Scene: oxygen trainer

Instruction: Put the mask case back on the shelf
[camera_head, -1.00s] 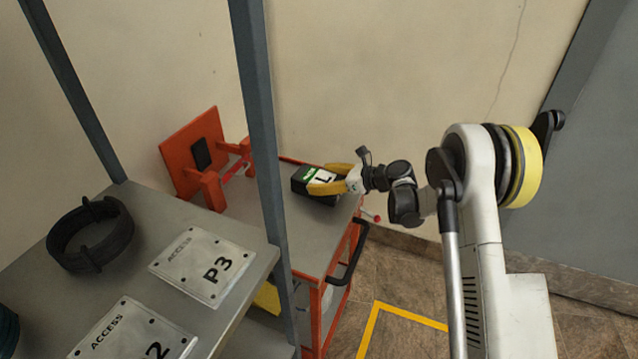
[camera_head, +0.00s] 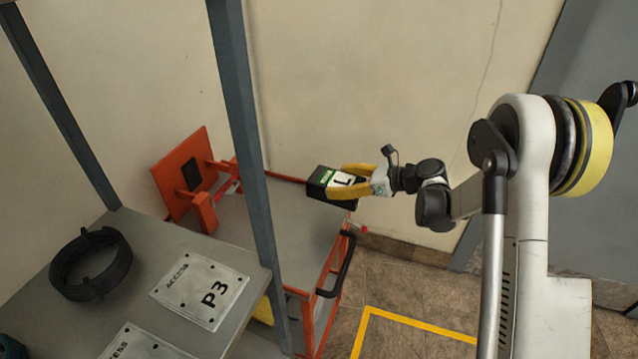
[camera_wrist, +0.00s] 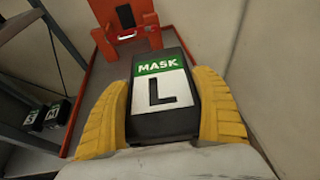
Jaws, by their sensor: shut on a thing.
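The mask case (camera_head: 322,184) is a black box with a green and white label reading MASK L. It appears held up at the back right of the trolley top, overlapping its rim in the head view. My gripper (camera_head: 345,184) has its yellow fingers shut on the case from both sides. In the wrist view the case (camera_wrist: 163,122) sits between the two fingers with its label facing up. The grey shelf (camera_head: 135,245) with dark posts stands at the left in the head view.
The orange trolley (camera_head: 285,225) has a mostly bare grey top and a red upright frame (camera_head: 183,175). A black ring (camera_head: 90,265) and ACCESS plates, one marked P3 (camera_head: 200,290), occupy the shelf's top. Small black cases (camera_wrist: 57,113) show at left in the wrist view.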

